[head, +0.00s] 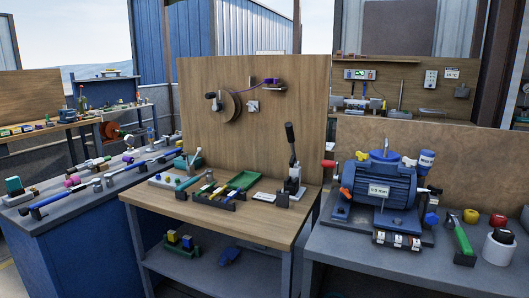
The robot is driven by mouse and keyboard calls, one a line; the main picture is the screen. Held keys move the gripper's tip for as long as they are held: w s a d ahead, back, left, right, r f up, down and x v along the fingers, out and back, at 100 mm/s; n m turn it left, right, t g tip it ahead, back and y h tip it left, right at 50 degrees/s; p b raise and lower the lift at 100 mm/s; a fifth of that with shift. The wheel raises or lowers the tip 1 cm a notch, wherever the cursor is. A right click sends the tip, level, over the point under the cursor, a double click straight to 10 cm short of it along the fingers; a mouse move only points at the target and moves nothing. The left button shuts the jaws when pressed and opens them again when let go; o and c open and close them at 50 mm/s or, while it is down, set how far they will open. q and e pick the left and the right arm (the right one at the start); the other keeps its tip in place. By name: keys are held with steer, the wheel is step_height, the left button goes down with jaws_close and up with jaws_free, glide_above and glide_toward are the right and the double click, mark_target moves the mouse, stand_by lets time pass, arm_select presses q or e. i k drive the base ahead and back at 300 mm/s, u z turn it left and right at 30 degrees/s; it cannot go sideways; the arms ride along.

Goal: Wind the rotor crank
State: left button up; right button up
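A round brown disc (230,106), which looks like the rotor, is mounted on the upright wooden board (295,130) above the middle workbench. A crank (213,100) with a dark knob shows at the disc's left side. A small grey bracket (252,106) is fixed on the board to the right of the disc, and a purple part (271,81) sits above it. Neither of my grippers shows in the head view.
The middle wooden bench (250,222) holds a green tray (243,181), several small blocks and an upright black-handled lever (291,150). A blue motor (380,180) stands on the right bench. A blue-sided bench (90,250) with rods stands left.

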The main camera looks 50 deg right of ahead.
mark_target(336, 177)
steer(key=z, duration=0.2)
steer(key=i, duration=1.05)
steer(key=z, duration=1.2)
steer(key=i, duration=0.55)
steer(key=z, duration=0.45)
